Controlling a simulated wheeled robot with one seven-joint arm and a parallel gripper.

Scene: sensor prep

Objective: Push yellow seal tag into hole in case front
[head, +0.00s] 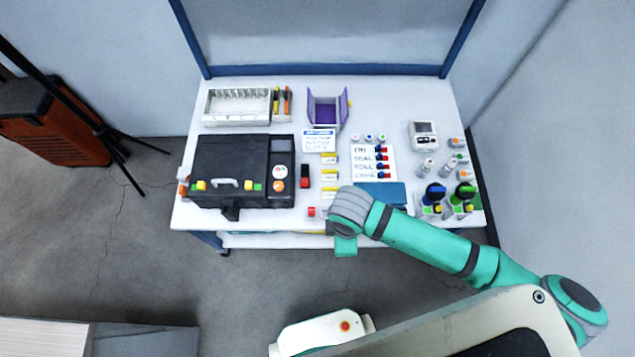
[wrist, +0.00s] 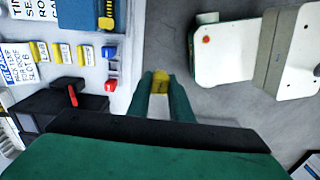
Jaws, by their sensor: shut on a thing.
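My gripper (wrist: 161,84) is shut on the yellow seal tag (wrist: 160,77), which shows between its two fingertips in the wrist view. In that view the tag is over the grey floor, beside the table edge and apart from the case. In the head view my gripper (head: 345,245) hangs at the table's front edge, right of the case; its fingertips and the tag are hidden there. The black case (head: 228,158) lies closed at the table's left front, with a grey handle and yellow and green latches. I cannot make out the hole in its front.
A small red block (head: 311,211) lies near the front edge, between case and gripper. A black-and-red item (head: 305,177) and yellow labels (head: 329,176) stand right of the case. A blue box (head: 383,193) lies behind my wrist.

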